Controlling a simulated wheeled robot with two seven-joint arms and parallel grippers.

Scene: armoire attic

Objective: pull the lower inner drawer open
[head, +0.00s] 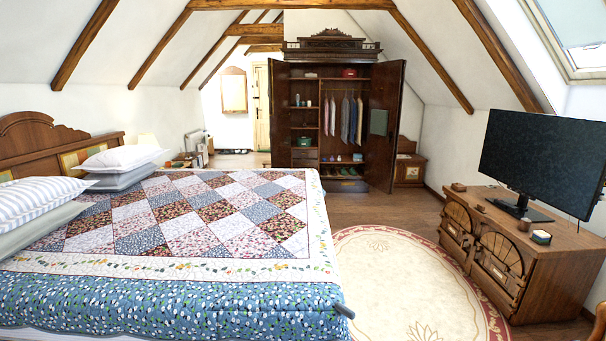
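The dark wooden armoire (331,48) stands at the far end of the room with both doors swung open. Inside, at the lower left below the shelves, are two small drawers, one above the other. The upper inner drawer (304,154) and the lower inner drawer (304,163) both look shut, though they are small at this distance. Neither of my grippers shows in the head view, so whether they are open or shut is hidden.
A large bed (190,215) with a patchwork quilt fills the left and front. A small dark grey object (343,311) shows at its front right corner. A wooden cabinet (560,260) with a television (540,160) stands right. The floor between, with a round rug (400,280), looks clear.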

